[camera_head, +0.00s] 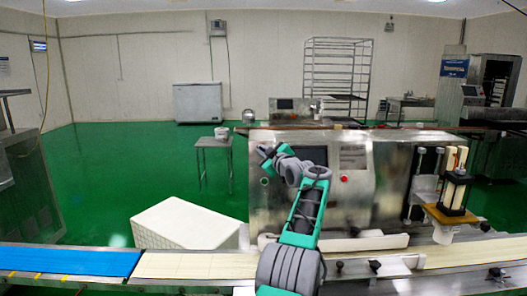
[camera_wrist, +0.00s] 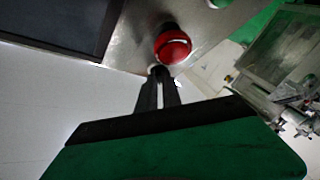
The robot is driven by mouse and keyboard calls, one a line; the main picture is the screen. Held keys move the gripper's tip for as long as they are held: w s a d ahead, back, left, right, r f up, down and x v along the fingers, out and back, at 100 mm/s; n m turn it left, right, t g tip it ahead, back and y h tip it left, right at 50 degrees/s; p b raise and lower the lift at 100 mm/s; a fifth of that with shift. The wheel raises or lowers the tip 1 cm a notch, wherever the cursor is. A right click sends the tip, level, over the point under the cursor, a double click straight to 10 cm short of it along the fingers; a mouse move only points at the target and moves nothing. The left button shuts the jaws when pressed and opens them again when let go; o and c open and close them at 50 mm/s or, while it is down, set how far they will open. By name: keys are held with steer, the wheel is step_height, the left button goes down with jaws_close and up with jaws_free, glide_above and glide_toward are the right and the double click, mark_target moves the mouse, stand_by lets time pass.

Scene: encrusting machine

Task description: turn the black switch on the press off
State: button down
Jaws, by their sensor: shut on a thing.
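The press (camera_head: 380,190) is a steel machine behind the conveyor, with a dark screen on its front. My gripper (camera_head: 264,152) is at the left upper part of its front in the head view. In the wrist view my gripper (camera_wrist: 158,72) has its two dark fingers close together, with their tips near the panel, just below a red round button (camera_wrist: 173,46). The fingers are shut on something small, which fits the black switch. The switch itself is hidden by the fingers, so I cannot see which way it is turned.
A dark screen (camera_wrist: 65,25) lies left of the fingers in the wrist view. The conveyor (camera_head: 195,265) runs along the front, with a white crate (camera_head: 185,224) behind it. A small table (camera_head: 214,143) stands back left. Green floor (camera_head: 100,170) is open at left.

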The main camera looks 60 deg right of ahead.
steer(key=c, duration=1.5)
jaws_free()
steer(key=b+v, duration=0.3)
steer(key=v, duration=0.4)
steer(key=shift+s+a, duration=0.25)
